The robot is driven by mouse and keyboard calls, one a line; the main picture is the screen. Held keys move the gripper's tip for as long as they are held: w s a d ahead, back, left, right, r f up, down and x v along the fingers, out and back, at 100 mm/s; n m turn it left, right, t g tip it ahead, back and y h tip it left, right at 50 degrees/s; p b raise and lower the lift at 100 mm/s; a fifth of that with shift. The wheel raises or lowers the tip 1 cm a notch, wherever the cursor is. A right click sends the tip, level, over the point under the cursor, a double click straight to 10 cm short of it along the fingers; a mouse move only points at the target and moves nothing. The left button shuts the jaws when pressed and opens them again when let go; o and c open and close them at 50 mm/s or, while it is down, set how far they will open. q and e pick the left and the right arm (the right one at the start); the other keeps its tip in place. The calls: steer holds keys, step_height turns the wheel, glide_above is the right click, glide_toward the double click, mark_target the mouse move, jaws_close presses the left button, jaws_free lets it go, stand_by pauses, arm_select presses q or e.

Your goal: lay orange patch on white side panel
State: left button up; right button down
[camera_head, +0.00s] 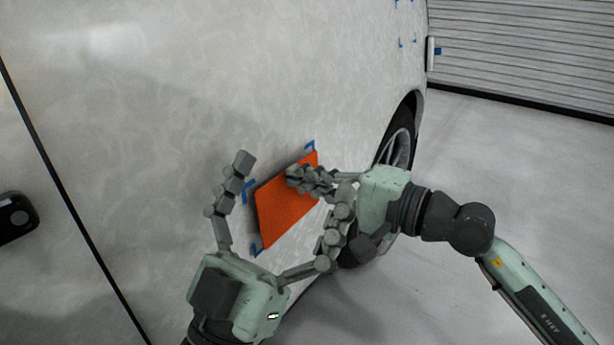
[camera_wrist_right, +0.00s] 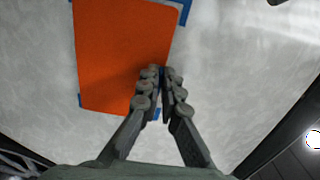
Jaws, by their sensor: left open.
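The orange patch (camera_head: 284,215) is a flat rectangle lying against or very close to the white side panel (camera_head: 150,130), among blue corner marks. A thin dark edge shows along its left side, and I cannot tell whether it touches all over. My left gripper (camera_head: 294,176) is open, its fingers spread to either side of the patch. My right gripper (camera_head: 297,177) lies over the patch's upper right part. In the right wrist view its fingers (camera_wrist_right: 160,72) are together at the edge of the patch (camera_wrist_right: 120,50), with no patch seen between them.
Blue corner marks (camera_head: 248,191) frame the patch. A wheel (camera_head: 398,145) and its arch are to the right. A dark door handle (camera_head: 14,217) is at the far left, beside a panel seam. The floor (camera_head: 500,150) at the right is clear up to a shutter door (camera_head: 530,50).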

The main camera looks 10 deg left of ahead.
steer(key=shift+w+a+b, duration=0.25)
steer(key=shift+a+b, duration=0.05)
steer(key=shift+a, duration=0.25)
stand_by(2.2)
steer(key=c, duration=1.6)
jaws_free()
steer(key=shift+c, duration=0.2)
steer(key=v, duration=1.2)
